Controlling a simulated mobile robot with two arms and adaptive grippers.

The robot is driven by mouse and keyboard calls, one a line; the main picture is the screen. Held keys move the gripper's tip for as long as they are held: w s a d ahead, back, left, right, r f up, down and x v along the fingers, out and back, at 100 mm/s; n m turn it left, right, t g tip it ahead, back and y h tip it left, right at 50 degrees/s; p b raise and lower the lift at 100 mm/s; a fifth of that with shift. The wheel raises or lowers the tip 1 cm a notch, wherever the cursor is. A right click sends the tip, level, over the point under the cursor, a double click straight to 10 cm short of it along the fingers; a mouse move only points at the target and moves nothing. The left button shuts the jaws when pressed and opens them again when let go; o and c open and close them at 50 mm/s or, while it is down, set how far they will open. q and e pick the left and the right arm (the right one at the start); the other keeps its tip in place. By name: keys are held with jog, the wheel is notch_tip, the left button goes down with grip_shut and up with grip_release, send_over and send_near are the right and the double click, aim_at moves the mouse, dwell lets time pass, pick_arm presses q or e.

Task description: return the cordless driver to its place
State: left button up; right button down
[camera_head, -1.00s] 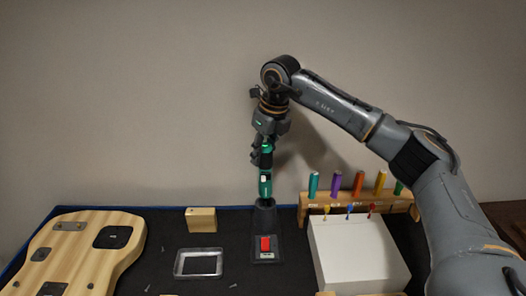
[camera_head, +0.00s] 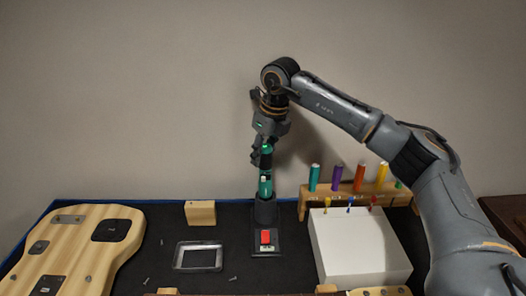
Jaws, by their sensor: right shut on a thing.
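The green and black cordless driver (camera_head: 265,186) is upright in the middle of the view. My right gripper (camera_head: 261,146) is shut on its upper part, from above. The driver's lower end meets the top of a dark stand (camera_head: 265,213) with a red block on its base. The lower end is hidden at the stand's top, and I cannot tell how deep it sits. My left gripper is not in view.
A wooden rack (camera_head: 313,189) with several coloured handles stands right of the stand, behind a white box (camera_head: 355,250). A small wood block (camera_head: 200,213) and a metal-framed tray (camera_head: 199,257) are to the left. A wooden guitar body (camera_head: 75,245) lies at far left.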

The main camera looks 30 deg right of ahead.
aim_at(263, 163)
jog(key=shift+f, duration=0.2)
dwell(0.3)
jog(key=shift+s+b+x, duration=0.15)
jog(key=shift+b+x, duration=0.35)
jog(key=shift+x, duration=0.2)
jog(key=shift+s+b+x, duration=0.15)
jog(key=shift+b+x, duration=0.3)
jog(key=shift+x, duration=0.2)
jog(key=shift+d+f, duration=0.1)
jog(key=c, duration=0.8)
grip_release()
jog(key=v, duration=1.2)
